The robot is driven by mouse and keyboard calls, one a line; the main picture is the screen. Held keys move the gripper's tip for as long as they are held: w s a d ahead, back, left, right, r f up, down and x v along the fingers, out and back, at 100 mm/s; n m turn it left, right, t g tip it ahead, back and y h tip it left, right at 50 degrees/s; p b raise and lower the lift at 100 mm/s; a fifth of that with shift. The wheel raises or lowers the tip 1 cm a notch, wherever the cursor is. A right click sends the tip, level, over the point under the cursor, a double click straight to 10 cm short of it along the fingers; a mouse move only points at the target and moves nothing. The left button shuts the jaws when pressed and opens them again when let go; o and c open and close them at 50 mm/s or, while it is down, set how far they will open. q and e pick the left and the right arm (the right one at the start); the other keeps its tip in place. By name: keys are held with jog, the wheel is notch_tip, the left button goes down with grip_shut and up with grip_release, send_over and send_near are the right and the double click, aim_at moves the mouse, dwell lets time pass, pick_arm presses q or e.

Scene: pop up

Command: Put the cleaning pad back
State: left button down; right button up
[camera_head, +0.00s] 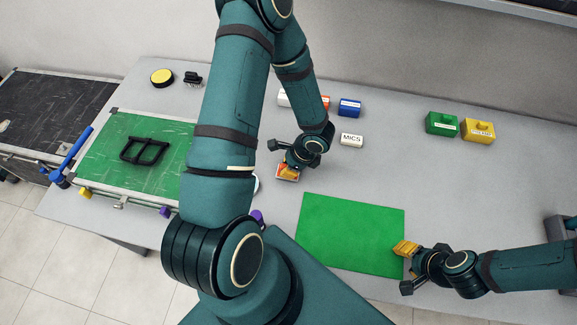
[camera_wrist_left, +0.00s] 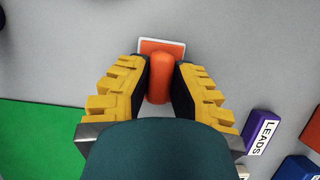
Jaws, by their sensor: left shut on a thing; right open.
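The cleaning pad is an orange handle on a flat orange plate with a white edge. In the left wrist view the pad (camera_wrist_left: 161,47) lies between the yellow fingers of my left gripper (camera_wrist_left: 160,80), which is shut on its handle. In the head view the pad (camera_head: 288,177) shows just below my left gripper (camera_head: 289,168), left of the table's middle. I cannot tell whether it touches the table. My right gripper (camera_head: 405,248) is open and empty at the right edge of the green mat (camera_head: 352,235).
Labelled blocks stand on the table (camera_head: 440,190): a white MICS block (camera_head: 351,140), a blue block (camera_head: 349,107), and green (camera_head: 442,123) and yellow (camera_head: 478,130) ones. A purple LEADS block (camera_wrist_left: 262,131) shows in the wrist view. A green screen (camera_head: 120,145) holds a black frame (camera_head: 145,150).

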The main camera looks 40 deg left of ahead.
pick_arm(q)
jog(key=shift+f, duration=0.1)
pick_arm(e)
jog(key=shift+s+f, duration=0.1)
jog(key=shift+f, duration=0.1)
pick_arm(q)
jog(key=c, duration=1)
grip_release()
